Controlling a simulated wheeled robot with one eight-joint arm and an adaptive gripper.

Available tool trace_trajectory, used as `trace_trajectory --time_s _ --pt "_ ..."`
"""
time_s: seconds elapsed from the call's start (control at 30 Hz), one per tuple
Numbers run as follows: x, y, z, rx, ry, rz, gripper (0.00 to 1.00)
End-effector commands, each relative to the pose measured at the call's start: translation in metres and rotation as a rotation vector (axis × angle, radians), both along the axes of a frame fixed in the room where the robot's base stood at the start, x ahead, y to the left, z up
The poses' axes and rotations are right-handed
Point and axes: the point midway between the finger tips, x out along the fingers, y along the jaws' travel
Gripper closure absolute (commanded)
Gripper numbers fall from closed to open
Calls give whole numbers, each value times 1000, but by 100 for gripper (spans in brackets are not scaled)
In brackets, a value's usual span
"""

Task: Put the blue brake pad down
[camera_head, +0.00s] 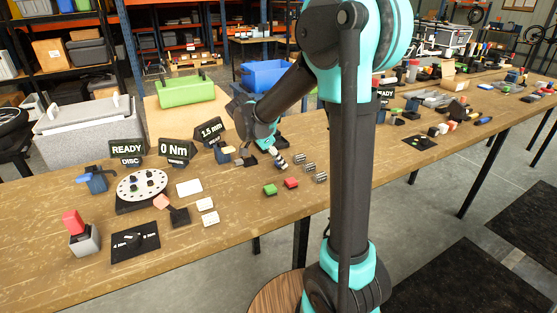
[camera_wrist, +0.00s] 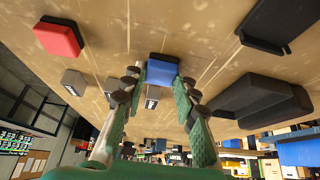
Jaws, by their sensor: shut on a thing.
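The blue brake pad (camera_wrist: 162,68) is between my gripper's fingertips (camera_wrist: 162,78) in the wrist view. My gripper is shut on it, with green-padded fingers on either side. In the head view my gripper (camera_head: 279,158) is low over the wooden workbench (camera_head: 235,205), behind the green and red blocks. The blue pad cannot be made out there. Whether the pad touches the bench top is not clear.
A "1.5 mm" sign (camera_head: 211,132) and a disc fixture (camera_head: 142,187) stand left.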

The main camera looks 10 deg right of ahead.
Motion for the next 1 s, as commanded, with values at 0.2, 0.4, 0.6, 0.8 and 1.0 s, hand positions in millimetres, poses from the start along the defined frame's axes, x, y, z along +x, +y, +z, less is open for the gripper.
trace_trajectory --time_s 0.2,0.4,0.6,0.8,1.0 --pt "0 0 -2 0 0 0 55" --pt "0 0 -2 0 0 0 51" --pt "0 0 2 0 0 0 51" --pt "-5 14 26 0 -1 3 51" --pt "-11 34 62 0 1 3 51"
